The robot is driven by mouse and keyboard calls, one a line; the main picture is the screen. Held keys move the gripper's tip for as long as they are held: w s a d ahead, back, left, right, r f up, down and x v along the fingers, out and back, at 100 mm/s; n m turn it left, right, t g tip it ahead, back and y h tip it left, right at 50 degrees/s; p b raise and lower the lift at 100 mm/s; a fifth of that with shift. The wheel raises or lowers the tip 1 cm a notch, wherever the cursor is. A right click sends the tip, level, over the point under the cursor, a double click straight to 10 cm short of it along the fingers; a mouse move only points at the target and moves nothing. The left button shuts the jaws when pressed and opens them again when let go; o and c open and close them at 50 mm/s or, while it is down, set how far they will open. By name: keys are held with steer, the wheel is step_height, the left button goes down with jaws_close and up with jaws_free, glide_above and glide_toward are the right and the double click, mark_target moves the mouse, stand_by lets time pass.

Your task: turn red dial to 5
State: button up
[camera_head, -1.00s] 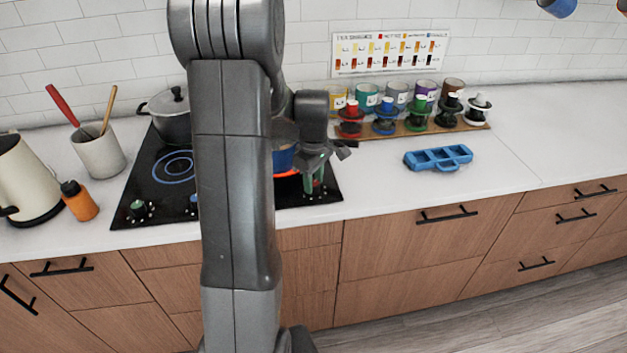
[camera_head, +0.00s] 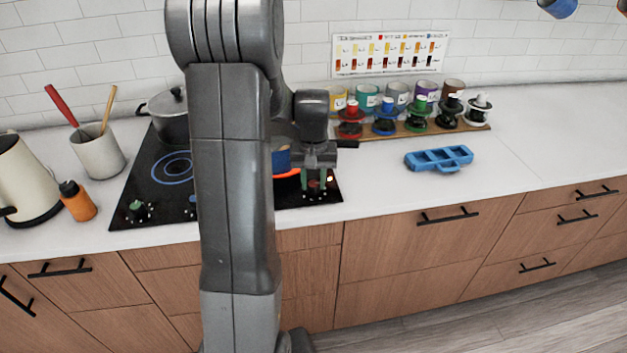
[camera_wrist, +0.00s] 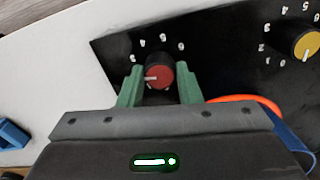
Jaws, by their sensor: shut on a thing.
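The red dial (camera_wrist: 159,76) sits on the black cooktop (camera_wrist: 110,48) in the wrist view, with white numbers around it. Its white pointer line points to the left in that view. My gripper (camera_wrist: 160,84) is shut on the red dial, one green finger on each side. Some of the numbers are hidden by the fingers. In the head view my gripper (camera_head: 317,182) is at the cooktop's front right corner, and the dial between the fingers is mostly hidden.
A glowing orange ring with a blue pot (camera_head: 281,161) is just left of my gripper. A yellow dial (camera_wrist: 305,45) is nearby. A blue tray (camera_head: 439,158) lies to the right. Several colored jars stand at the back. The counter between is clear.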

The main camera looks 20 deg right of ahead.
mark_target(314, 183)
steer(key=m, duration=0.5)
steer(key=shift+r+m, duration=0.1)
steer(key=shift+m, duration=0.2)
steer(key=m, duration=0.9)
steer(key=shift+m, duration=0.4)
steer(key=m, duration=0.4)
steer(key=shift+m, duration=0.4)
steer(key=o, duration=1)
step_height(314, 183, up, 14)
steer(key=shift+f+b, duration=0.1)
steer(key=shift+b, duration=0.3)
